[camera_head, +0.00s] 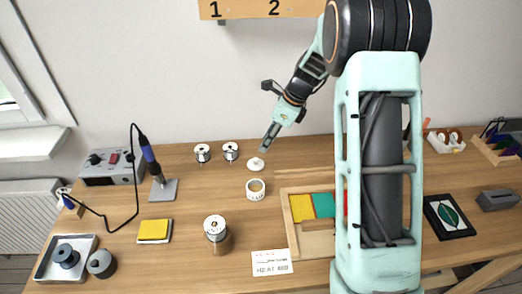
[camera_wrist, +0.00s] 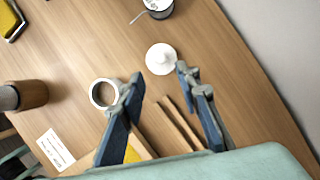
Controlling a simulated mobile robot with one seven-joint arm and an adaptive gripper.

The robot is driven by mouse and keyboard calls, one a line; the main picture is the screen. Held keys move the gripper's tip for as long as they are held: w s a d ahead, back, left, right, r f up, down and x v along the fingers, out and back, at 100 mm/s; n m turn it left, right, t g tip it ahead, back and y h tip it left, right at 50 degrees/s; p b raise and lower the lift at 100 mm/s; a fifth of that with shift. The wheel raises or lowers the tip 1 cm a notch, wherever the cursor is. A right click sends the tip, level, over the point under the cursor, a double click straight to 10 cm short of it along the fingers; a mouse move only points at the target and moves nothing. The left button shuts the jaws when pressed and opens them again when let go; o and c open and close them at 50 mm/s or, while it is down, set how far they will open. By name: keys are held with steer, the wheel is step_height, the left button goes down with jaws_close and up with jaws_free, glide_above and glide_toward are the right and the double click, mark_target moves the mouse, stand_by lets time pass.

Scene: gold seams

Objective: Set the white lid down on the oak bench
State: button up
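The white lid (camera_head: 256,164), a small round disc with a knob, lies knob up on the oak bench (camera_head: 190,265). It also shows in the wrist view (camera_wrist: 161,58), just beyond my fingertips. My gripper (camera_head: 264,149) is above the bench close to the lid. In the wrist view my gripper (camera_wrist: 160,78) has its two fingers spread apart with nothing between them. A white ring-shaped jar (camera_head: 256,190) with an open top stands near the lid, apart from it; it also shows in the wrist view (camera_wrist: 104,94).
Two metal-topped pieces (camera_head: 202,153) (camera_head: 231,151) stand behind left of the lid. A wooden tray (camera_head: 293,238) with coloured tiles lies to the right.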

steer(key=shift+v, duration=1.55)
